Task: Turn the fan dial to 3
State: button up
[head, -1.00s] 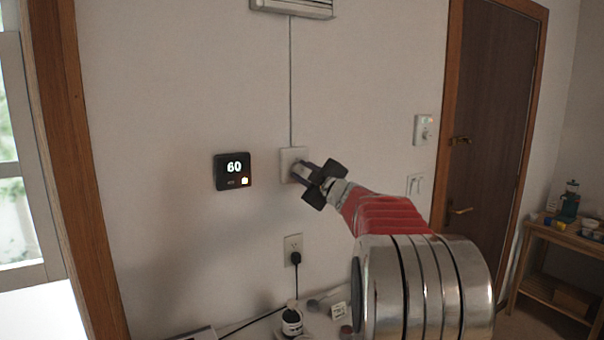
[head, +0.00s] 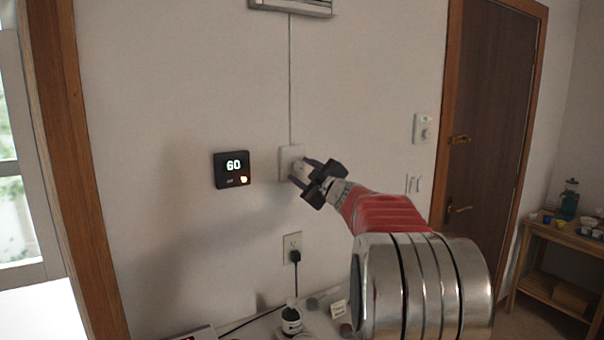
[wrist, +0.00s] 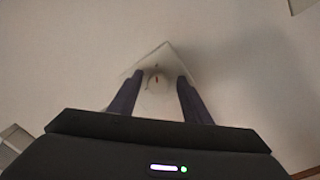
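A white square wall plate (head: 285,156) is on the wall, with a thin line running up from it. In the wrist view the plate (wrist: 150,58) carries a small round dial (wrist: 157,78) with a short reddish mark, pointing roughly up and down in that view. I cannot read any numbers around it. My gripper (head: 304,173) is open just in front of the plate. In the wrist view its two dark fingers (wrist: 158,84) stand on either side of the dial, with gaps visible. In the head view the fingers partly cover the plate's lower right.
A black thermostat (head: 232,169) reading 60 is on the wall to the left. Another plate with a round knob (head: 423,129) is by the brown door (head: 487,120). An outlet with a black plug (head: 293,250) is below. A vent-like unit (head: 293,6) is above.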

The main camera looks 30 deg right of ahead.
jog(key=shift+s+r, duration=0.1)
jog(key=shift+s+a, duration=0.1)
jog(key=shift+s, duration=0.4)
jog(key=s+a, duration=0.1)
jog(key=s, duration=1.1)
jog(key=shift+s+f, duration=0.3)
jog(key=shift+f, duration=0.15)
